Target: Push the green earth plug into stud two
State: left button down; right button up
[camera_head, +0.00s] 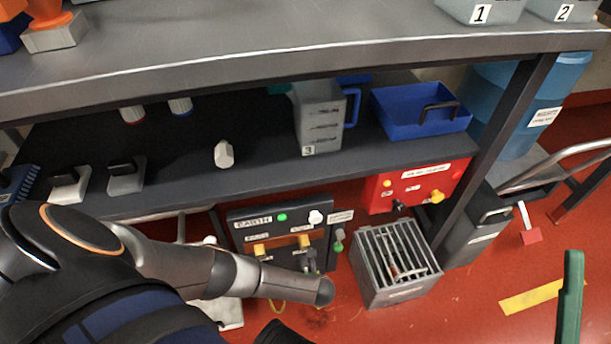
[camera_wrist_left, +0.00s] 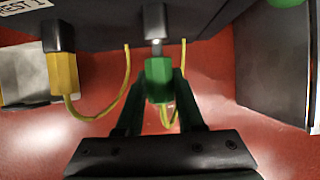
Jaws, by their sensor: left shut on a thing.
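The green earth plug (camera_wrist_left: 158,78) is between the dark fingers of my left gripper (camera_wrist_left: 158,88) in the left wrist view, and the gripper is shut on it. A grey stud (camera_wrist_left: 154,20) is straight above the plug. Bright metal shows between them; I cannot tell how far the two are engaged. In the head view my left forearm reaches across the front of the EARTH panel (camera_head: 281,217), and the fingertips are not clear there. A small green piece (camera_head: 338,236) is at the panel's right side.
A yellow plug (camera_wrist_left: 63,75) with a yellow cable hangs left of the green plug. A dark box wall (camera_wrist_left: 272,60) stands at the right. A slatted grey crate (camera_head: 395,264) and a red panel (camera_head: 418,184) are right of the EARTH panel. The bench shelf is above.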

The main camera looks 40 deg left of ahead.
pick_arm(q)
jog(key=shift+s+d+p, duration=0.4)
jog(key=shift+s+d, duration=0.65)
jog(key=shift+d, duration=0.2)
dwell(0.5)
